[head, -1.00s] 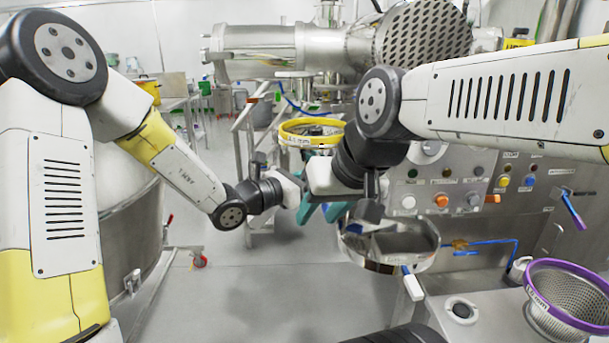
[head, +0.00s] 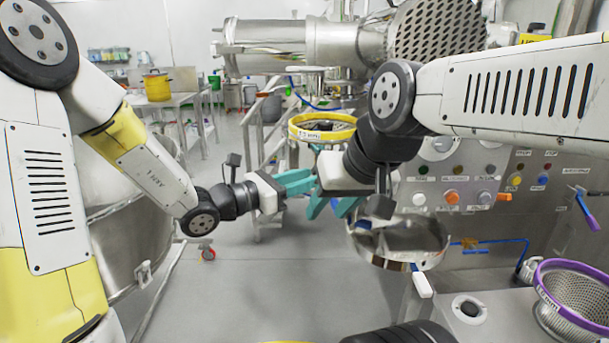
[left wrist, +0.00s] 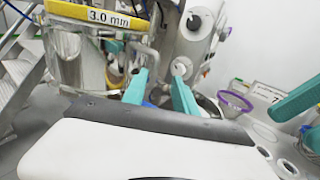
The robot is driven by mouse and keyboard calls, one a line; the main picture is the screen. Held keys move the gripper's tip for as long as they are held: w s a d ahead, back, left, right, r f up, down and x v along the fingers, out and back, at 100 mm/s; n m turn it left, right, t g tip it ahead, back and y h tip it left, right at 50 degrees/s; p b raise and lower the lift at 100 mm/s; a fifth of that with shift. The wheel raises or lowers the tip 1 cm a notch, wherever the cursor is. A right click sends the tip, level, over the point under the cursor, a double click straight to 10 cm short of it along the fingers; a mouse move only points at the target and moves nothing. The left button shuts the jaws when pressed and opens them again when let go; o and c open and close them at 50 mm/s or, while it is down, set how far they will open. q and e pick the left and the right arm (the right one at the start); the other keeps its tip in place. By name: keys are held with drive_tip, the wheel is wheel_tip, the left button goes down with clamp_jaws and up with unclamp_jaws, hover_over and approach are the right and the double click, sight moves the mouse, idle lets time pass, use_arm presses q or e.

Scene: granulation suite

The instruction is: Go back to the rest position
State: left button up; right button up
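My left gripper (head: 311,182) is in the middle of the head view, with teal fingers pointing right toward my right gripper. In the left wrist view its two fingers (left wrist: 160,77) stand apart with nothing between them. My right gripper (head: 327,212) is just right of it and slightly lower. Its teal fingers are spread and point down, with no held thing visible. The two grippers appear close together; whether they touch cannot be told.
A yellow-rimmed sieve (head: 322,134) is behind the grippers. A round steel pan (head: 400,262) lies below my right arm, beside a control panel (head: 470,180). A purple-rimmed sieve (head: 574,300) stands at lower right. A yellow pot (head: 158,87) is on a back-left table. Grey floor is open lower centre.

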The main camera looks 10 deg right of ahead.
use_arm(q)
drive_tip(key=shift+s+a, duration=0.1)
drive_tip(key=s+a+r+m+g+y, duration=0.1)
drive_tip(key=s+a+m+g+y, duration=0.2)
drive_tip(key=s+m, duration=0.4)
drive_tip(key=s+a+m+g+y, duration=0.2)
drive_tip(key=s+a+m+g, duration=0.1)
drive_tip(key=s+m, duration=0.5)
drive_tip(key=s+a+r+m+t+y, duration=0.2)
drive_tip(key=a+m+t+y, duration=0.3)
drive_tip(key=a, duration=1.6)
drive_tip(key=m+y, duration=0.2)
drive_tip(key=y, duration=0.2)
drive_tip(key=shift+a+m+t+y, duration=0.3)
drive_tip(key=shift+a+m+t, duration=0.05)
drive_tip(key=shift+m+t, duration=0.05)
drive_tip(key=shift+r, duration=0.1)
